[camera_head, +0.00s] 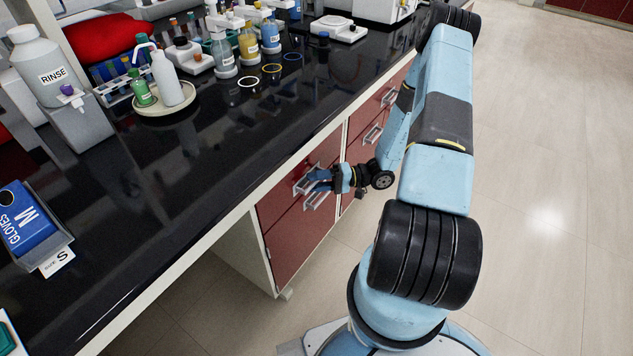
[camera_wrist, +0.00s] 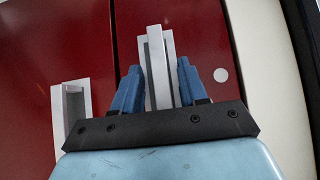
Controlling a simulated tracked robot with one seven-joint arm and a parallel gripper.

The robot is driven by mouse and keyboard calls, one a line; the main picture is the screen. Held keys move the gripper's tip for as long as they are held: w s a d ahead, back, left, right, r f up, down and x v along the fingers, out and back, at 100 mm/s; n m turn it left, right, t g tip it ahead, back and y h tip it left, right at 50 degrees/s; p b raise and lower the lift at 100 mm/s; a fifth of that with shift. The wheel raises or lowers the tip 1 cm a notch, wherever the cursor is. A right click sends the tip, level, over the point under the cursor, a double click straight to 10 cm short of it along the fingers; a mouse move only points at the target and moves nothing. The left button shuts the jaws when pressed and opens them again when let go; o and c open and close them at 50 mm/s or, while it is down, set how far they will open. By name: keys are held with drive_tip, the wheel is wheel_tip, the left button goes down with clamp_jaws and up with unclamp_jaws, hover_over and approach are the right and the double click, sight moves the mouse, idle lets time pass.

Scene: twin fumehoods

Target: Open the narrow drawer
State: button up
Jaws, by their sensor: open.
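The narrow drawer (camera_head: 283,200) appears to be the upper dark red front in the near cabinet, just under the bench edge. It also shows in the wrist view (camera_wrist: 207,48), beside a dark seam. Its pale metal handle (camera_wrist: 155,50) stands between my two blue fingers. My gripper (camera_wrist: 158,78) is open, with one finger on each side of the handle and small gaps visible. In the head view my gripper (camera_head: 316,178) is at the drawer front and partly covers the handle. The drawer looks closed. Whether the fingertips touch its front cannot be told.
A second handle (camera_wrist: 72,115) sits on the lower front, close beside my gripper. More handles (camera_head: 372,133) are on the farther cabinet. The black bench top (camera_head: 200,170) overhangs the drawers and carries bottles. The floor (camera_head: 550,200) at right is clear.

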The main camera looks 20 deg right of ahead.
drive_tip(key=shift+a, duration=0.2)
clamp_jaws()
idle(0.3)
